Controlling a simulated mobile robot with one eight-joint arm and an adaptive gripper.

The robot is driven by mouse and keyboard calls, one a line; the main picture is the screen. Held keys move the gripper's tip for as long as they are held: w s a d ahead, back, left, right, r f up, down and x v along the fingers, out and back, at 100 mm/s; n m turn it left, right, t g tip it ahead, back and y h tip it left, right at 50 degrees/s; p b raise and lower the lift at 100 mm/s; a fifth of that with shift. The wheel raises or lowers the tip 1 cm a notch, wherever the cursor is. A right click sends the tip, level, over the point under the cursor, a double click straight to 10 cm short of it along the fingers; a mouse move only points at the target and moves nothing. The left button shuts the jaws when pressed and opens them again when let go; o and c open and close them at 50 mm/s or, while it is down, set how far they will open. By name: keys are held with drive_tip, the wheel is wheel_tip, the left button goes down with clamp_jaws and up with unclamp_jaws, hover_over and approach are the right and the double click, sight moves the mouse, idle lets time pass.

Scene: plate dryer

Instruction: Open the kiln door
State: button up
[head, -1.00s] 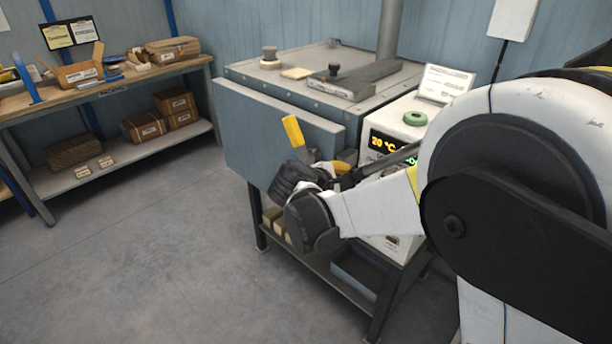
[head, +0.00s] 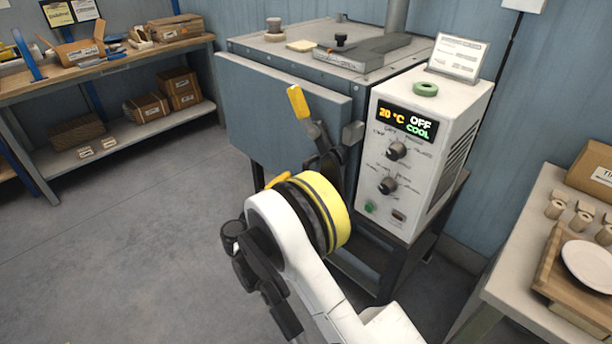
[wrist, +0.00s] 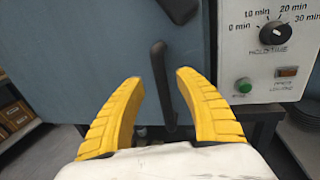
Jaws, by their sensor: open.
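The kiln (head: 310,50) stands at the centre of the head view. Its blue-grey door (head: 265,125) looks closed. A latch lever with a yellow grip (head: 298,102) slants up and left at the door's right side. Below it is a black vertical bar handle (wrist: 161,85), partly hidden by my arm in the head view. My gripper (wrist: 159,77) is open, with one yellow finger on each side of the bar in the wrist view. I see gaps on both sides; I cannot tell how deep the bar sits between the fingers.
The control box (head: 425,140) with dials and a display reading 20 °C, OFF, COOL adjoins the door's right side. A workbench (head: 500,270) with a plate stands at the right, shelving (head: 150,50) at the left. The floor (head: 130,240) before the door is clear.

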drive_tip(key=b+x, duration=0.1)
drive_tip(key=x, duration=0.4)
drive_tip(key=shift+w+d, duration=0.15)
drive_tip(key=shift+w, duration=0.15)
clamp_jaws()
